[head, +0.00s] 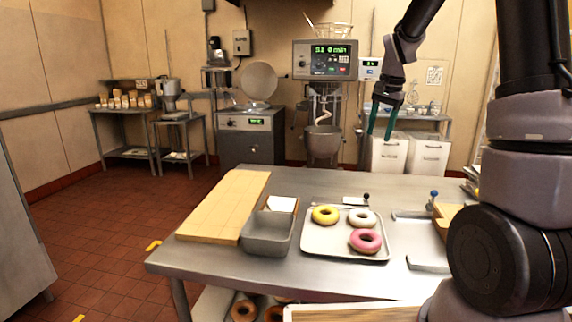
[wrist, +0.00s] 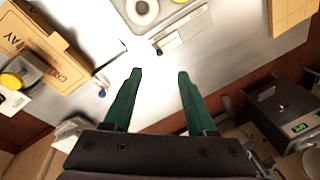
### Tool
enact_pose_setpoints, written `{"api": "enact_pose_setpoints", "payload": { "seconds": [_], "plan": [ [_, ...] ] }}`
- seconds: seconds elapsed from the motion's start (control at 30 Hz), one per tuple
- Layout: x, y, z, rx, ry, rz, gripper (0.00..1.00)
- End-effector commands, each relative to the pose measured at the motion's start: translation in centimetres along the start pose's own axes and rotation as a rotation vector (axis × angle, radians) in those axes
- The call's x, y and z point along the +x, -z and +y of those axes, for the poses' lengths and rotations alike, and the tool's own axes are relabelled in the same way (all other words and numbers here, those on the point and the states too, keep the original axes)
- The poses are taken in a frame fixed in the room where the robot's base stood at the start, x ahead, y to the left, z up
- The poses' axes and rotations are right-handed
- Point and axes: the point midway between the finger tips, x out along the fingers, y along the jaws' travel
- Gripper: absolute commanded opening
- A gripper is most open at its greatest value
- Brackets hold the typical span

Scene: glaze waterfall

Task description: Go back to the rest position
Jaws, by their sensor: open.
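My gripper (head: 381,119) is raised in the air above the far right part of the steel table (head: 208,257) in the head view. Its two green fingers are apart with nothing between them, as the wrist view (wrist: 160,80) also shows. A metal tray (head: 318,244) on the table holds a yellow-glazed donut (head: 325,215), a white-glazed donut (head: 362,218) and a pink-glazed donut (head: 365,240). The gripper touches none of them. The tray's edge and one pale donut (wrist: 142,10) show at the top of the wrist view.
A grey bin (head: 267,234) and a wooden board (head: 222,205) lie left of the tray. A cardboard box (wrist: 35,45) shows in the wrist view. A mixer (head: 324,140), an oven-like unit (head: 251,140) and white bins (head: 389,154) stand behind the table. The air around the gripper is clear.

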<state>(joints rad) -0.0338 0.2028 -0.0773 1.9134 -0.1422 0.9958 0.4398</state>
Motion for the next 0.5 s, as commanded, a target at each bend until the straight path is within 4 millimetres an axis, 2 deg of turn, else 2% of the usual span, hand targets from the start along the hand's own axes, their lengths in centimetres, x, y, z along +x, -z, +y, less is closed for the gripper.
{"api": "enact_pose_setpoints", "payload": {
  "seconds": [0.03, 0.2, 0.4, 0.5],
  "plan": [
    [-2.1, -1.2, 0.7, -0.024, 0.029, 0.015, 0.57],
    [-7.2, -5.0, 3.1, -0.113, 0.109, 0.059, 0.57],
    [-11.5, -9.9, 6.5, -0.22, 0.193, 0.123, 0.57],
    [-13.1, -12.3, 8.4, -0.274, 0.23, 0.159, 0.57]
  ]
}}
